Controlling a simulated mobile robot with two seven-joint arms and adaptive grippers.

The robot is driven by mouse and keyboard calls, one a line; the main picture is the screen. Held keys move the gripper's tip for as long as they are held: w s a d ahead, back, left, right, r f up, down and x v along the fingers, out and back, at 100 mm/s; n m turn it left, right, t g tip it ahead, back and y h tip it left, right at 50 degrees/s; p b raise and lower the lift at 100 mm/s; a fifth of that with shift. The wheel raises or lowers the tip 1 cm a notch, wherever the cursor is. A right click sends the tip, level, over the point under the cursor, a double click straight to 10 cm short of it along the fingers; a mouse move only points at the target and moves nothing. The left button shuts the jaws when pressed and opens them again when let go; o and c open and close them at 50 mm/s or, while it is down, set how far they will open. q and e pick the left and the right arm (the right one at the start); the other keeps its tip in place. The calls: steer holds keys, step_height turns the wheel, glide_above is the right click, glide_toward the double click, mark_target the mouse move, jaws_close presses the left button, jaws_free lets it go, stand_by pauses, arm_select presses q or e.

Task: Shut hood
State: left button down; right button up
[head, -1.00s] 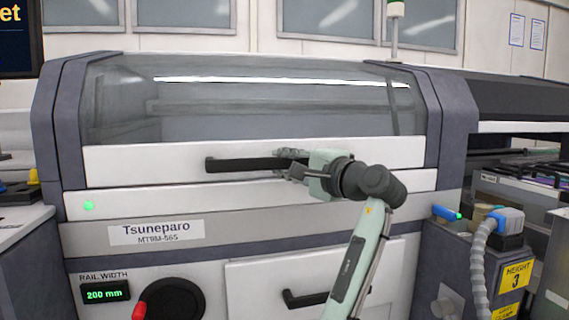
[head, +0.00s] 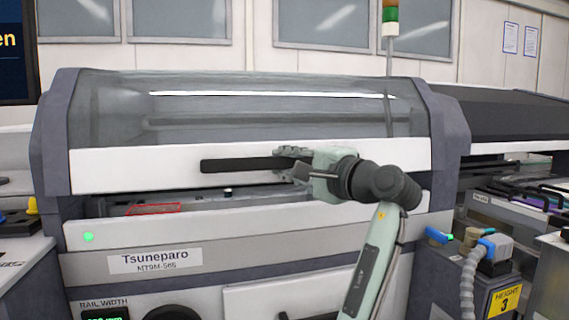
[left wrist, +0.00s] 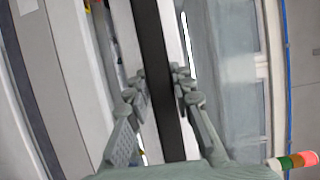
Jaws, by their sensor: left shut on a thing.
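The hood (head: 110,170) is a curved clear cover with a white lower panel on the Tsuneparo machine. It is raised a little, with a narrow gap between its lower edge and the white front panel (head: 250,227). A dark horizontal bar handle (head: 235,165) runs along the hood's white panel. My left gripper (head: 290,160) is shut on the right part of this handle. In the left wrist view, the handle (left wrist: 156,50) passes between the two fingers of the left gripper (left wrist: 160,88). My right gripper is not in view.
Inside the gap, a red mesh-like item (head: 153,209) shows at the left. A blue-tipped knob (head: 437,235) and a grey hose (head: 469,275) stand at the right. A signal tower (head: 390,30) rises behind the machine. A dark cover (head: 520,125) stands to the right.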

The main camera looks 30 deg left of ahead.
arm_select(q)
steer(key=shift+r, duration=0.1)
steer(key=c, duration=1.3)
jaws_free()
steer(key=shift+w, duration=0.1)
steer(key=v, duration=1.2)
steer(key=shift+d, duration=0.1)
